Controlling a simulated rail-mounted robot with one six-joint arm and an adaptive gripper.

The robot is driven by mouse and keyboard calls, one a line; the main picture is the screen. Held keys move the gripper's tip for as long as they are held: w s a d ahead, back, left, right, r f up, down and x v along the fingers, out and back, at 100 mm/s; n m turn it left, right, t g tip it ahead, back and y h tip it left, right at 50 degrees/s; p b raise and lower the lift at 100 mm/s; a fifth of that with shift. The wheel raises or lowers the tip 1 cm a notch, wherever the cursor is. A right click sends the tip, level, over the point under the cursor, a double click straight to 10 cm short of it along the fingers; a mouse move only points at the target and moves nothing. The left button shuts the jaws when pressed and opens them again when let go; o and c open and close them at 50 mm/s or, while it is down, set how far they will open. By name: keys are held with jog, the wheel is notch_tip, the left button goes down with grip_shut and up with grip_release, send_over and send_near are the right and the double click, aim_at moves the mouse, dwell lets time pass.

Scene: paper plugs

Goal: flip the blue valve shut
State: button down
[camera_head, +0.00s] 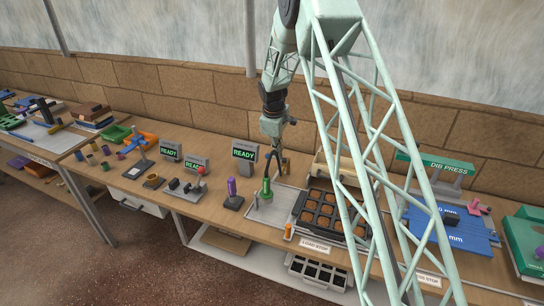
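A small blue part (131,145) sits by an orange piece on a stand at the left of the bench. It may be the blue valve, but it is too small to tell, and so is its lever position. My gripper (275,166) hangs over the middle of the bench, well to the right of that blue part. It is just above and beside a green upright piece (267,190). Whether the fingers are apart or hold anything is too small to make out.
READY displays (244,153) stand along the back left of the bench. A purple-topped post (232,190) stands left of my gripper. A dark tray with brown rounds (310,220) lies to the right. My lattice arm hides part of the bench before the green DIB PRESS (435,163).

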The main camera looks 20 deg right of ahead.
jog(key=c, duration=3.4)
grip_release()
jog(key=shift+s+d+f, duration=0.25)
jog(key=shift+s+f, duration=0.2)
jog(key=shift+f, duration=0.05)
jog(key=o, duration=0.5)
jog(key=shift+o, duration=0.4)
jog(key=shift+r, duration=0.1)
jog(key=w+v, duration=0.1)
jog(key=v, duration=1.1)
jog(key=shift+a+r, duration=0.25)
